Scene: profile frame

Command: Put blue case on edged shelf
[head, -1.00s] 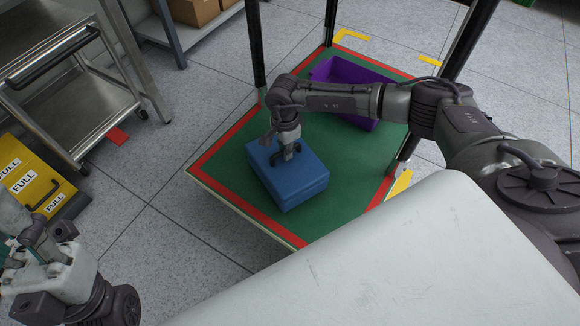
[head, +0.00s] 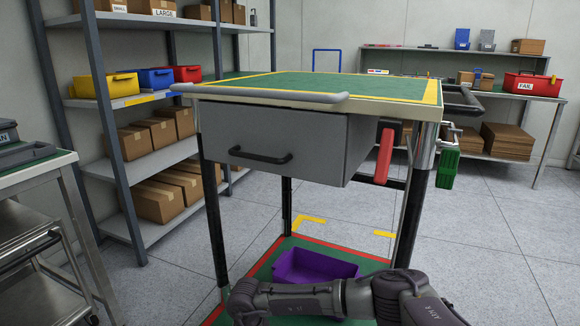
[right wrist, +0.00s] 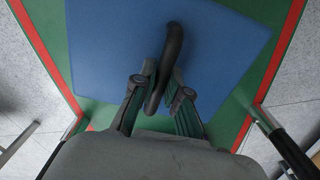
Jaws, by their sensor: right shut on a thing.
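The blue case (right wrist: 110,50) fills the upper part of the right wrist view, seen from above with its dark curved handle. My right gripper (right wrist: 163,82) has its two fingers on either side of that handle and is shut on it. The case lies over the green lower shelf with a red border, also partly visible in the head view (head: 287,243); whether it touches the shelf I cannot tell. The head view does not show the case or either gripper. The cart's top (head: 300,86) is green with a yellow border and looks bare.
A purple bin (head: 312,268) stands on the lower shelf. A grey drawer (head: 270,140) hangs under the cart top, and dark posts frame the lower space. A red-handled item (head: 384,155) hangs at the right. A rack (head: 130,105) with bins and boxes stands left.

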